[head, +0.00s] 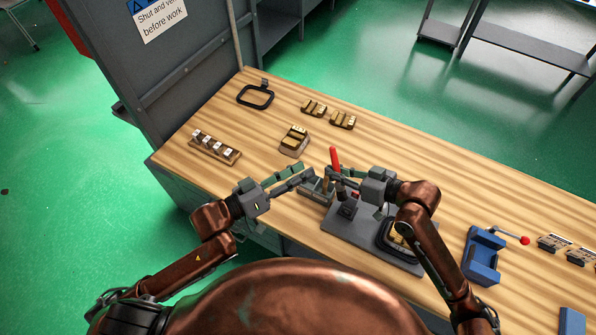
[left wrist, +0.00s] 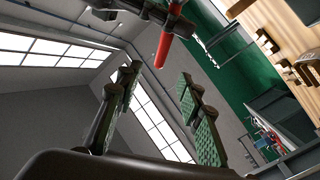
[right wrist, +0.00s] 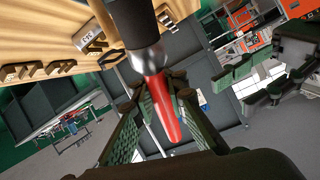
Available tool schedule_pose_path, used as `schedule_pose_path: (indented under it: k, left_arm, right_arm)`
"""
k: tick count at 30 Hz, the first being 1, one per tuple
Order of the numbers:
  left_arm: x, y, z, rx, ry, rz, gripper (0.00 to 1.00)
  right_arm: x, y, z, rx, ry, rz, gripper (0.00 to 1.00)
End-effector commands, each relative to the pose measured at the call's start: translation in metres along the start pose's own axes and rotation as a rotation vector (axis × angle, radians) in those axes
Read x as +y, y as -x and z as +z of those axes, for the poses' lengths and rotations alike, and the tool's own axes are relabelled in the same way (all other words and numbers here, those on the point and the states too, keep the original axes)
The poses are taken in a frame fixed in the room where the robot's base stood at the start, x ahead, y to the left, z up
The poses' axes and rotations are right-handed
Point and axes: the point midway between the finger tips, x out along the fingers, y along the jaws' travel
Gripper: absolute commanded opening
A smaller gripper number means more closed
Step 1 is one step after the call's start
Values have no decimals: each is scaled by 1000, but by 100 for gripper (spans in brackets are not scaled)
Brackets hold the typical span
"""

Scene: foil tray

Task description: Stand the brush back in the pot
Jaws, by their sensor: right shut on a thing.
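The brush (head: 335,159) has a red handle pointing up and a dark lower part. In the right wrist view its red handle (right wrist: 163,108), a silver collar and a thick black part show. My right gripper (head: 339,174) is shut on the brush, with its fingers (right wrist: 163,82) around it. The left wrist view also shows the red handle (left wrist: 163,48), close beyond my left fingers. My left gripper (head: 307,173) is open and empty, just left of the brush (left wrist: 160,92). I cannot pick out the pot for certain; the grippers partly cover the area below the brush.
A grey plate (head: 345,237) lies below my right gripper, with a dark block (head: 347,209) on it. A grey box (head: 313,192) stands beside it. A wooden rack (head: 215,147), a block stack (head: 294,140) and a blue clamp (head: 484,256) stand around. The table's back right is clear.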

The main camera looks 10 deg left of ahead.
Motion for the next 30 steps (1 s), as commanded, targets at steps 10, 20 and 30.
schedule_pose_path:
  k: [10,20,30]
  left_arm:
    - [1,-54,-2,3,0,4,35]
    - [0,-104,0,1,1,1,35]
    - [0,-117,0,1,0,0,35]
  right_arm:
    - [0,0,0,0,0,0,0]
    - [0,0,0,0,0,0,0]
    - [0,0,0,0,0,0,0]
